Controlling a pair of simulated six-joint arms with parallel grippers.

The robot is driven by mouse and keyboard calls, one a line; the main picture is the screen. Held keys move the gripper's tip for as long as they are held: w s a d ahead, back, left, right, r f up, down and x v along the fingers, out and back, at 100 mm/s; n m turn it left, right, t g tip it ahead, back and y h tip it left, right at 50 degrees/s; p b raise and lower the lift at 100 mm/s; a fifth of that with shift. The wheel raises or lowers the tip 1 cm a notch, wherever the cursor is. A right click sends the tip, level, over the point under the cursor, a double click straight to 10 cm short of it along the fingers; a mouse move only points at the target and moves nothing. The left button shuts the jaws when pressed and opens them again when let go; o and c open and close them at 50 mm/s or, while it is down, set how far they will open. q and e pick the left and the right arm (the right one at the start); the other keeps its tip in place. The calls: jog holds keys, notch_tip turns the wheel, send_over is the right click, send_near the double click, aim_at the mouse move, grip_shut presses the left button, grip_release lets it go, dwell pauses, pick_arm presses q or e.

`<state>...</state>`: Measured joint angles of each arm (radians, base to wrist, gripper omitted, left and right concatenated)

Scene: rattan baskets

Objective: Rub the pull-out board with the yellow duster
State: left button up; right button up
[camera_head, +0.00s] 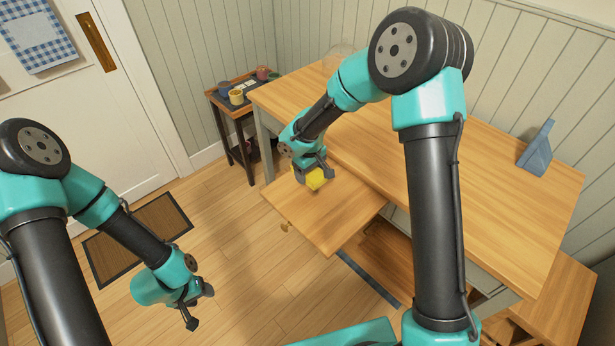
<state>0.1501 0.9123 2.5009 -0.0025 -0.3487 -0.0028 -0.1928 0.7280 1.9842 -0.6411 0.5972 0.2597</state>
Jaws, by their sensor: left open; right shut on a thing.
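The pull-out board (335,215) is a wooden slab sticking out from under the top of the wooden table (470,185). My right gripper (318,172) is over the board's far left part and is shut on the yellow duster (317,180). The duster is low at the board's surface; I cannot tell whether it touches. The gripper hides part of the duster. My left gripper (199,308) is open and empty, out over the floor to the left of the board.
A small side table (238,108) with cups stands at the back left. A blue-grey object (537,148) stands on the table's right part. A dark doormat (138,236) lies by the door. An open drawer or shelf (385,257) shows below the board.

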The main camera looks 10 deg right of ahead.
jog(key=shift+r, duration=1.55)
